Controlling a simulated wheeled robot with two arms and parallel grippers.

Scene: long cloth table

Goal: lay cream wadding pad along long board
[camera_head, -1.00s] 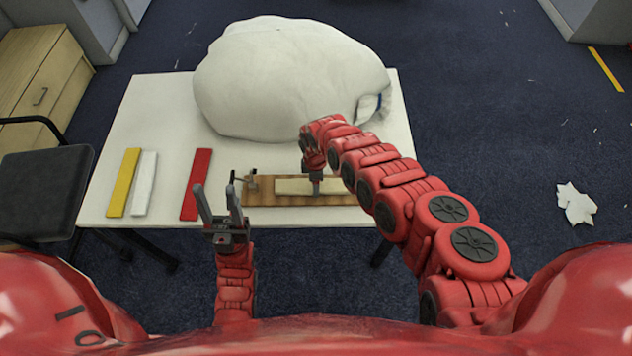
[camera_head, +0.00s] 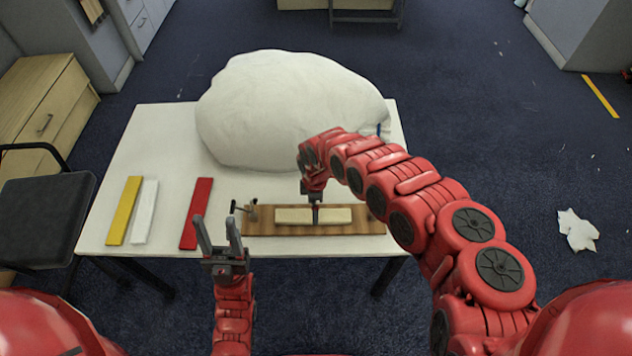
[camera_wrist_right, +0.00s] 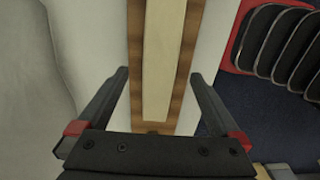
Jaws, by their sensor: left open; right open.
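The cream wadding pad (camera_head: 335,215) lies lengthwise on the long wooden board (camera_head: 268,228), with board showing around it. My right gripper (camera_head: 315,208) is above the pad's middle, pointing down. In the right wrist view the open fingers (camera_wrist_right: 160,85) stand on either side of the board (camera_wrist_right: 135,60), with the pad (camera_wrist_right: 163,60) running between them, held by neither. Whether the fingertips touch the board cannot be told. My left gripper (camera_head: 220,235) is open and empty, pointing up in front of the table's near edge, left of the board.
A small dark clamp (camera_head: 243,208) stands at the board's left end. A large white bundle (camera_head: 285,110) fills the table behind. Yellow (camera_head: 124,210), white (camera_head: 145,212) and red (camera_head: 196,213) strips lie at left on the table (camera_head: 165,120). A chair (camera_head: 42,215) stands at the left.

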